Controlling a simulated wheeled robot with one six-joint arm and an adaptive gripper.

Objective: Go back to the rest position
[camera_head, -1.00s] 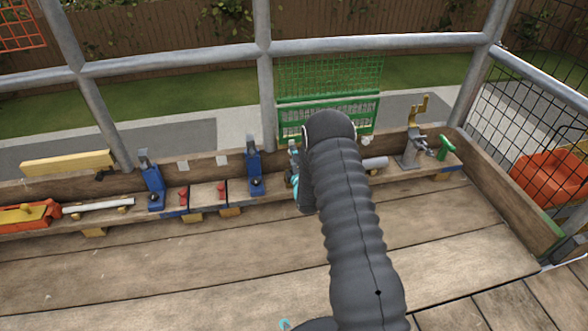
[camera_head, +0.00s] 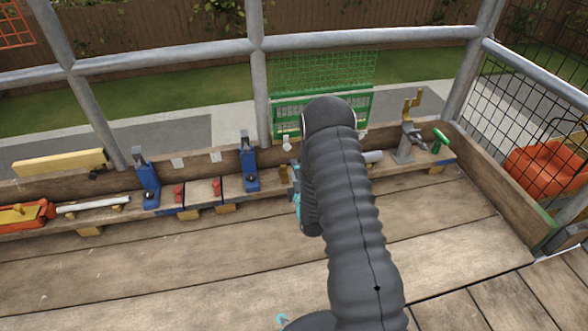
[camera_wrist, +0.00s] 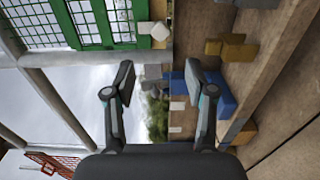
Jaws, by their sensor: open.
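My gripper (camera_wrist: 158,88) is open and empty in the wrist view, its two fingers spread apart with nothing between them. In the head view my dark ribbed arm rises through the middle and hides most of the gripper. The gripper is near the ledge (camera_head: 105,218) at the back of the plank floor. Beyond the fingers, the wrist view shows blue parts (camera_wrist: 213,92) and yellowish blocks (camera_wrist: 231,46).
Two blue clamps (camera_head: 147,184) (camera_head: 249,168) stand on the ledge. A grey vise-like tool (camera_head: 405,147) stands at the right. The plank floor (camera_head: 180,270) is clear at the left.

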